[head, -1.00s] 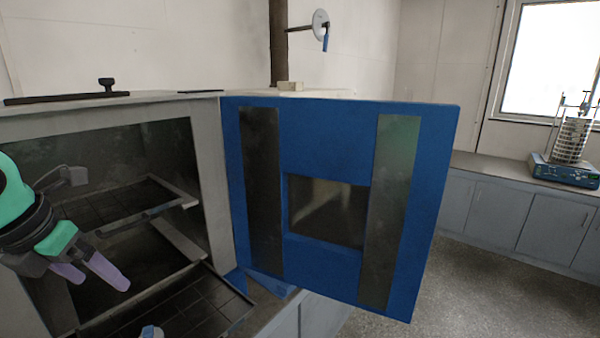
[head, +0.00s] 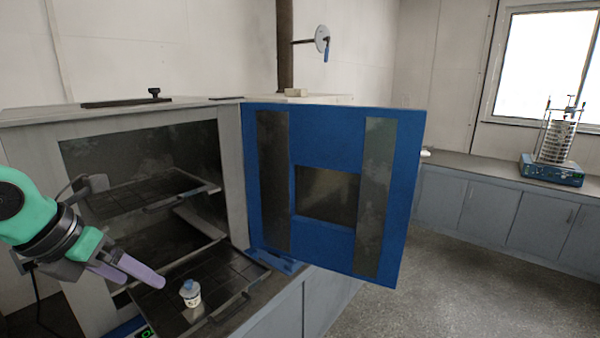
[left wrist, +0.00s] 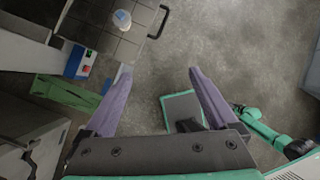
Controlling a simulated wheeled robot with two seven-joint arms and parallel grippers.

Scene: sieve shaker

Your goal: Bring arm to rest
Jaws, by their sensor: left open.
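My left gripper (head: 137,279) is open and empty in the head view, in front of the open oven at the left. My right gripper does not clearly show; a green arm link of mine is at the lower right of the left wrist view.
The oven's blue door (head: 330,240) stands wide open. A small white jar with a blue-grey lid (head: 191,296) stands on the pulled-out lower tray (head: 232,268). An upper rack (head: 150,195) is inside. A sieve shaker (head: 553,170) stands on the far right counter.

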